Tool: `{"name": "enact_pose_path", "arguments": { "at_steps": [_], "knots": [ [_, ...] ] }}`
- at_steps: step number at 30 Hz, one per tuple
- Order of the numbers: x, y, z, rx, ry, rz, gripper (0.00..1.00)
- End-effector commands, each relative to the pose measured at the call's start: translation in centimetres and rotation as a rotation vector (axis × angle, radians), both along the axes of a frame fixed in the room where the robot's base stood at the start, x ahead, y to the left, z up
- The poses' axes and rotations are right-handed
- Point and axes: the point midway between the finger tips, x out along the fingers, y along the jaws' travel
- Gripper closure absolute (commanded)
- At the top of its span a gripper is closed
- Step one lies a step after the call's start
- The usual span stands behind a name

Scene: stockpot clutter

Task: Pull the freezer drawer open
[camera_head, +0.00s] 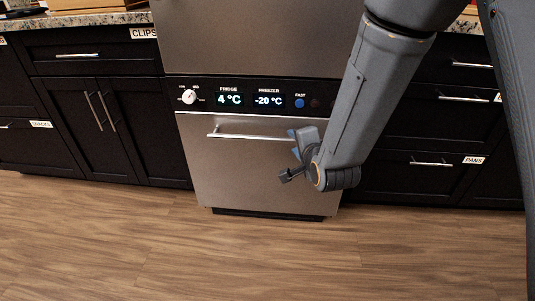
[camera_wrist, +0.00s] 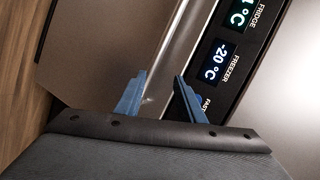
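The freezer drawer (camera_head: 240,178) is a stainless steel front below the black control panel, and it looks closed. Its horizontal bar handle (camera_head: 235,136) runs near the top. My gripper (camera_head: 294,141) is at the right end of the handle. In the wrist view, the handle (camera_wrist: 184,45) runs diagonally as a bright bar toward the gap between the two blue fingers of my gripper (camera_wrist: 160,92). The fingers are apart, one on each side of the bar, with visible space between. My gripper and wrist hide the handle's right end in the head view.
The control panel (camera_head: 215,97) above has a knob, two displays, and a blue button (camera_head: 299,103). Dark cabinets (camera_head: 98,110) flank the appliance on the left, and dark drawers (camera_head: 430,160) on the right. The wooden floor (camera_head: 200,255) in front is clear.

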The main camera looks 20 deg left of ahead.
Motion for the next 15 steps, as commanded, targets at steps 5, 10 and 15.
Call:
{"name": "enact_pose_path", "arguments": {
  "at_steps": [5, 10, 15],
  "knots": [
    [0.1, 4.6, -3.3, 0.205, -0.033, 0.011, 0.64],
    [-0.2, 6.5, -4.0, 0.31, -0.044, 0.021, 0.64],
    [0.5, 7.4, -4.2, 0.335, -0.046, 0.022, 0.64]
  ]
}}
